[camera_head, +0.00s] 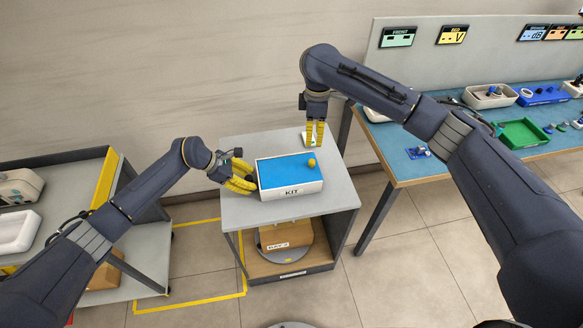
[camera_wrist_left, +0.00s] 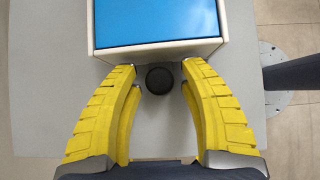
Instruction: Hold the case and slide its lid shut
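The case (camera_head: 290,191) is a white box marked KIT on a small grey stand. Its blue lid (camera_head: 283,172) covers most of the visible top, with a yellow knob near the right end. My left gripper (camera_head: 249,181) is at the case's left end. In the left wrist view, its yellow fingers (camera_wrist_left: 160,76) are spread on both sides of a black round knob (camera_wrist_left: 160,80) beside the case wall, not visibly touching it. My right gripper (camera_head: 316,144) points down behind the knob end of the case, apart from the lid. Its fingers are close together; their gap is unclear.
The stand top (camera_head: 240,212) has bare room around the case. A small white item (camera_head: 305,138) lies behind my right gripper. A box (camera_head: 286,236) sits on the lower shelf. A blue workbench (camera_head: 400,160) with trays is at right, and a cart (camera_head: 70,195) at left.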

